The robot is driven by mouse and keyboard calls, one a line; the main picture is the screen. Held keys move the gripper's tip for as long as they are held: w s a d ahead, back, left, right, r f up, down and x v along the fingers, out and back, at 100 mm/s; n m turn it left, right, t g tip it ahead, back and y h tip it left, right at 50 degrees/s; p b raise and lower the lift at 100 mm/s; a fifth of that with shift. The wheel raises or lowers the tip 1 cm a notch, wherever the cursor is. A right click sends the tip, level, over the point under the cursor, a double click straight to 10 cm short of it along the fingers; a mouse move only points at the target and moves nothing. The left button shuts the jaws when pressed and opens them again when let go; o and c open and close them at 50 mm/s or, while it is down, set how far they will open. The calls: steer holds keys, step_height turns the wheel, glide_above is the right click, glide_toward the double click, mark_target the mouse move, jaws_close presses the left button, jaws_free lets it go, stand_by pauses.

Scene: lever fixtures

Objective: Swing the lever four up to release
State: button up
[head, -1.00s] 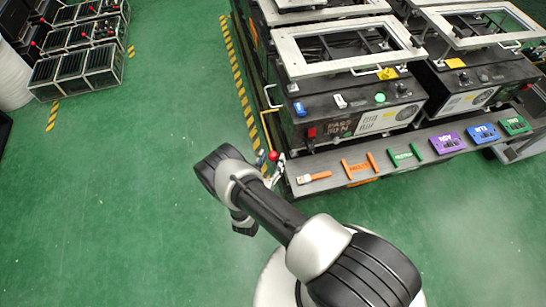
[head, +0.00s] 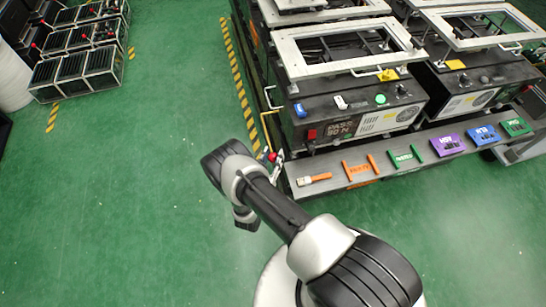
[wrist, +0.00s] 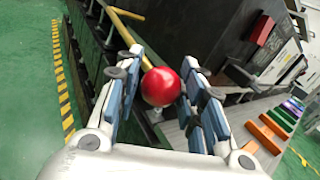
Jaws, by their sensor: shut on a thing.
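The lever's red ball knob (wrist: 161,87) sits between my gripper's fingers (wrist: 163,90) in the wrist view, and the fingers are shut on it. A yellow rod (wrist: 124,33) runs down toward the knob from behind. In the head view the knob (head: 272,156) shows small at the left front corner of the near fixture, partly covered by my gripper (head: 277,160). A yellow bar (head: 266,127) stands just above it along the fixture's side. No lever number is readable.
The near fixture (head: 352,118) has a pale frame on top. A grey ledge (head: 337,186) in front holds orange, green, purple and blue pieces. Green floor (head: 120,200) is open at left, with a yellow-black stripe (head: 236,75) beside the fixture. Racks (head: 75,68) stand far left.

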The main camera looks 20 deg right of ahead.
steer(key=shift+d, duration=0.1)
jaws_close()
steer(key=shift+s, duration=0.1)
